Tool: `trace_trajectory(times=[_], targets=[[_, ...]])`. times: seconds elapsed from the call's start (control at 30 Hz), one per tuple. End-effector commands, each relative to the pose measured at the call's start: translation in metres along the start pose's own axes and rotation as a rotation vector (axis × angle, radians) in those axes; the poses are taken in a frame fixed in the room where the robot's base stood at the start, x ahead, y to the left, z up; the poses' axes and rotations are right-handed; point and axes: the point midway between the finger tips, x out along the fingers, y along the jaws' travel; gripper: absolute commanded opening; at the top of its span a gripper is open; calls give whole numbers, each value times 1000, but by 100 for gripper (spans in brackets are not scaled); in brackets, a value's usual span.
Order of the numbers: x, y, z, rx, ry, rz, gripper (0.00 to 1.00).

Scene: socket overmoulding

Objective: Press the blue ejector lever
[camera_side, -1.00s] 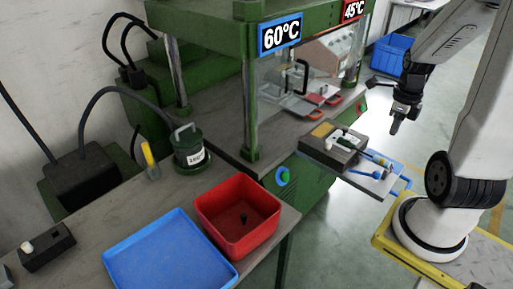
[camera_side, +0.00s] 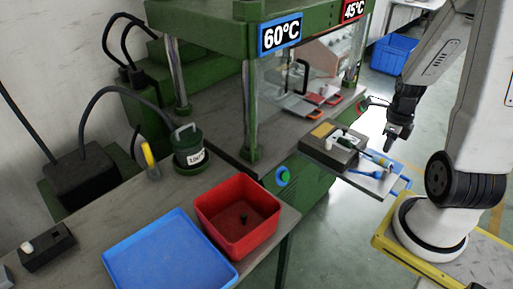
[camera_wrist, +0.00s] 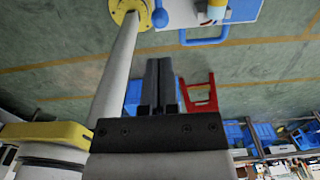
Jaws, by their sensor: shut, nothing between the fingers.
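A grey slide-out plate (camera_side: 357,180) sticks out of the green press toward my arm, with a grey mould block on it. A small blue knob (camera_side: 377,174), which looks like the ejector lever's end, shows on the plate. In the wrist view a blue ball (camera_wrist: 160,18) shows at the plate's edge, beside a blue handle (camera_wrist: 205,40). That handle also shows at the plate's outer end in the side view (camera_side: 404,186). My gripper (camera_side: 388,148) is shut and empty, pointing down just above the plate's far side, apart from the knob. Its shut fingers show in the wrist view (camera_wrist: 159,62).
The mould block (camera_side: 332,150) has a dark handle lying over it. A red bin (camera_side: 270,222) and a blue tray (camera_side: 160,262) sit on the bench at left. The press posts and frame stand behind. Open floor lies beyond the plate.

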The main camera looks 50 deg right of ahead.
Motion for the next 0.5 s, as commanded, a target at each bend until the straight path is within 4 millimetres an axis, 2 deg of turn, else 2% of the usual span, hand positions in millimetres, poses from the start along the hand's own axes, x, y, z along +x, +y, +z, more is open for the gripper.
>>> trace_trajectory(times=[0.5], targets=[[48, 0, 0, 0, 1, 2, 0]])
